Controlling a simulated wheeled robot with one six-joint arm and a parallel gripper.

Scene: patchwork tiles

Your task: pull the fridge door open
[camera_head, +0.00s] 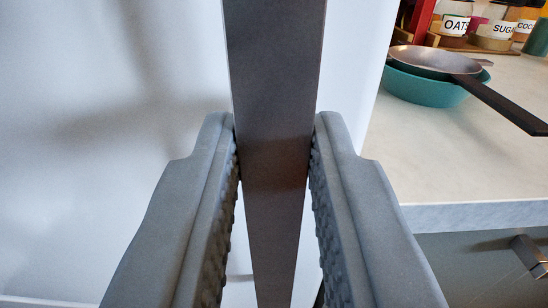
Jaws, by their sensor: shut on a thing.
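The fridge door (110,150) is a white, smooth surface filling the left and middle of the view. Its handle (275,60) is a dark grey, flat vertical bar running from the top edge to the bottom edge. My gripper (274,135) is shut on the handle, with one grey, ribbed finger on each side of the bar. The door's right edge shows just right of the handle. The handle's ends are out of view, and I cannot tell whether the door stands ajar.
Right of the door is a pale countertop (450,165) with a drawer front (470,265) and drawer handle (530,256) below it. A pan (430,60) rests in a teal bowl (425,88), its black handle reaching past the counter's middle. Labelled jars (495,30) stand behind.

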